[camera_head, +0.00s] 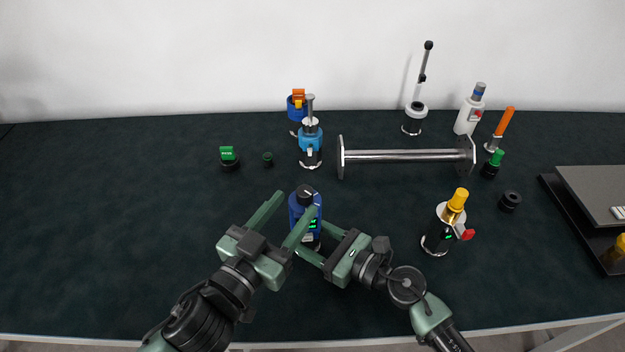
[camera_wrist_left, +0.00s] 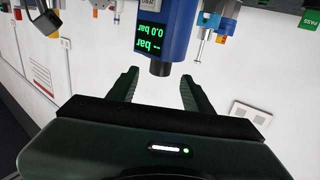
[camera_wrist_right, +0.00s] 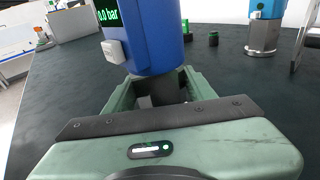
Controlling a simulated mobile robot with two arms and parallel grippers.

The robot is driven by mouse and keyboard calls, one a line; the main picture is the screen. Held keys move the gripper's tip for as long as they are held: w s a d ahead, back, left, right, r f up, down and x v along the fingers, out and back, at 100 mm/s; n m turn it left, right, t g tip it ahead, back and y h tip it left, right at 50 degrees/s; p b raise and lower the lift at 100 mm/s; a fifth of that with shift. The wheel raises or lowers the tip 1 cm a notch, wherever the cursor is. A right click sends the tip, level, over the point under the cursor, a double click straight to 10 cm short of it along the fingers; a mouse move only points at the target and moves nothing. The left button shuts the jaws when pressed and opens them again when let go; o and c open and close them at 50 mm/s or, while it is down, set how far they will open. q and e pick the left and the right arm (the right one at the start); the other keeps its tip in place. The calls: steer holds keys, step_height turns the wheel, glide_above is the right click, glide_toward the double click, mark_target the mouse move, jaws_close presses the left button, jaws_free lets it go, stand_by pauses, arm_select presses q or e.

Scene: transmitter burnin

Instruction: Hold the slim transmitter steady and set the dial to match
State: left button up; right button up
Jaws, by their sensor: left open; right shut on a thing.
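The slim transmitter has a blue body (camera_head: 305,211) with a black dial (camera_head: 306,193) on top. It stands upright in front of me at the middle of the table. Its green display (camera_wrist_left: 149,38) reads 0.0 bar above "-- bar". My right gripper (camera_head: 312,240) is shut on the dark lower stem (camera_wrist_right: 168,86), below the blue body. My left gripper (camera_head: 298,203) is open and empty at the height of the dial. In the left wrist view, which is upside down, the dial (camera_wrist_left: 160,68) lies between the open fingertips, with clearance on both sides.
A metal bar stand (camera_head: 408,155) lies behind to the right. A light-blue device (camera_head: 310,140) stands behind the transmitter, a yellow-topped one (camera_head: 445,225) to its right. A dark tray (camera_head: 590,225) is far right. The left side is clear.

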mark_target(310, 187)
arm_select(q)
steer(key=x, duration=0.8)
jaws_close()
steer(key=shift+d, duration=0.1)
steer(key=shift+n+t+y, duration=0.5)
steer(key=shift+n+y, duration=0.3)
steer(key=shift+y, duration=0.1)
steer(key=shift+w+a+n+t+y, duration=0.1)
steer(key=shift+a+n+t+y, duration=0.15)
steer(key=shift+n+y, duration=0.4)
steer(key=shift+w+a+n+t+y, duration=0.1)
steer(key=shift+n+t+y, duration=0.2)
steer(key=shift+y, duration=0.65)
steer(key=shift+a+n+t+y, duration=0.2)
steer(key=shift+n+y, duration=0.35)
steer(key=shift+y, duration=0.25)
